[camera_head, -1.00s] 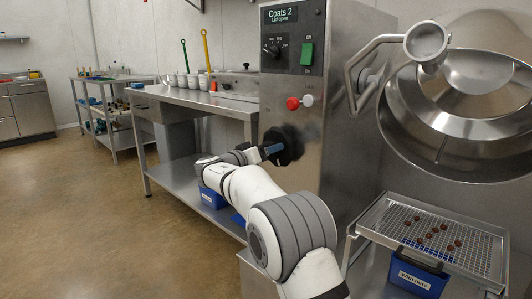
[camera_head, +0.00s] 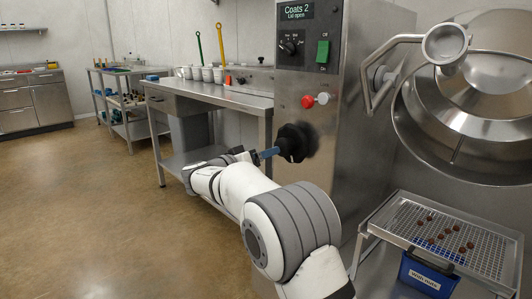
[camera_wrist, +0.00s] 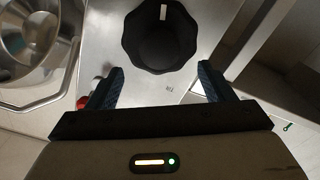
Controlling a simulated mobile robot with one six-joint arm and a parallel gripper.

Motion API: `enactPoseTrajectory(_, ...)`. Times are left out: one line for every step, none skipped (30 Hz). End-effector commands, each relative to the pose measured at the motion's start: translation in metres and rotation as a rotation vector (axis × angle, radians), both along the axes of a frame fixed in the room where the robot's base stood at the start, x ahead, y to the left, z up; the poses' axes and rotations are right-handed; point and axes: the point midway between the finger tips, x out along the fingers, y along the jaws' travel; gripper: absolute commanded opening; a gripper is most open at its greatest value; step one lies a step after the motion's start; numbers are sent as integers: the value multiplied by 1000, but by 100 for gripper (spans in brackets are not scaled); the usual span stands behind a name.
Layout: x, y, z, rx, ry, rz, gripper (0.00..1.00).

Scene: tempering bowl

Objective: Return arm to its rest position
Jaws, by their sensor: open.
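My arm reaches forward from the bottom of the head view. My gripper (camera_head: 268,153) is just left of a large black knob (camera_head: 295,143) on the side of the steel machine. In the wrist view my gripper (camera_wrist: 160,88) shows two blue-padded fingers spread apart with nothing between them. The black knob (camera_wrist: 162,40) with a white mark lies beyond the fingertips, and a gap shows between it and them. The display on the machine (camera_head: 337,110) reads "Coats 2, Lid open".
A red button (camera_head: 308,102) and a green switch (camera_head: 323,51) sit above the knob. The steel drum (camera_head: 455,135) is at the right. Below it a wire rack (camera_head: 395,228) holds brown pieces, with a blue bin (camera_head: 425,278) underneath. A steel table (camera_head: 225,97) stands behind. The floor at left is clear.

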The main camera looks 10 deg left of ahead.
Motion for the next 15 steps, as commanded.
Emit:
enactPoseTrajectory(0,0,0,0,0,0,75)
enactPoseTrajectory(0,0,0,0,0,0,75)
enactPoseTrajectory(0,0,0,0,0,0,75)
enactPoseTrajectory(0,0,0,0,0,0,75)
enactPoseTrajectory(0,-1,0,1,1,0,75)
enactPoseTrajectory(0,-2,2,1,4,-3,75)
enactPoseTrajectory(0,-5,5,1,11,-6,75)
enactPoseTrajectory(-1,-10,8,1,23,-12,75)
enactPoseTrajectory(-2,-19,15,4,45,-22,75)
enactPoseTrajectory(-4,-27,21,6,67,-32,75)
enactPoseTrajectory(-6,-37,28,9,97,-42,75)
enactPoseTrajectory(-10,-53,37,14,143,-59,75)
enactPoseTrajectory(-14,-66,45,20,182,-72,75)
enactPoseTrajectory(-18,-80,52,25,224,-86,75)
enactPoseTrajectory(-26,-98,62,37,284,-101,75)
